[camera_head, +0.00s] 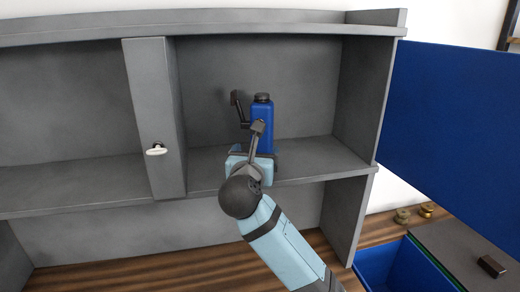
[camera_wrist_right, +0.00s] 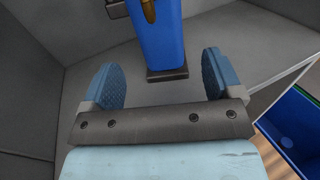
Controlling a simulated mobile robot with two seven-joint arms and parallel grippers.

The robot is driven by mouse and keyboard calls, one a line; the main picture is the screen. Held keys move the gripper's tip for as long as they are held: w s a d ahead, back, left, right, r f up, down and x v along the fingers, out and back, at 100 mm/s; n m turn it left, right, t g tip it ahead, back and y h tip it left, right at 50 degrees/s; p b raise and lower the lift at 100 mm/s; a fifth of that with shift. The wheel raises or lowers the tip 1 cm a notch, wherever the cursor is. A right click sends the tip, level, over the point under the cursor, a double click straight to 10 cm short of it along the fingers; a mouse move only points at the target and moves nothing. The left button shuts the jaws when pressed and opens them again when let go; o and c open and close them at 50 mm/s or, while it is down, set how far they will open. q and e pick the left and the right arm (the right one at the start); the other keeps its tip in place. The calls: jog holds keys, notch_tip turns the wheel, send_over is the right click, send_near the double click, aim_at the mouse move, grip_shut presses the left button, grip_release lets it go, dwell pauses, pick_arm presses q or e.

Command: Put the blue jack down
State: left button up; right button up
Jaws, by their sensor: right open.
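The blue jack (camera_head: 262,115) stands upright on the grey shelf (camera_head: 315,160) in the right-hand compartment, with a dark cap on top and a dark crank at its left. In the right wrist view its blue body (camera_wrist_right: 157,35) and dark foot (camera_wrist_right: 167,74) show just beyond the fingers. My right gripper (camera_head: 254,150) is at the front of the jack, partly hiding its lower part. In the right wrist view the fingers of this gripper (camera_wrist_right: 162,80) are wide apart, one to each side of the jack's foot, not touching it. My left gripper is out of view.
A grey upright (camera_head: 155,110) with a white knob bounds the compartment on the left. A blue panel (camera_head: 450,110) stands to the right. Below it are an open blue bin (camera_head: 395,262) and a dark block (camera_head: 491,266). Bare shelf lies right of the jack.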

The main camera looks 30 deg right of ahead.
jog(key=v, duration=0.3)
jog(key=shift+s+a, duration=0.1)
jog(key=shift+s, duration=0.1)
dwell(0.4)
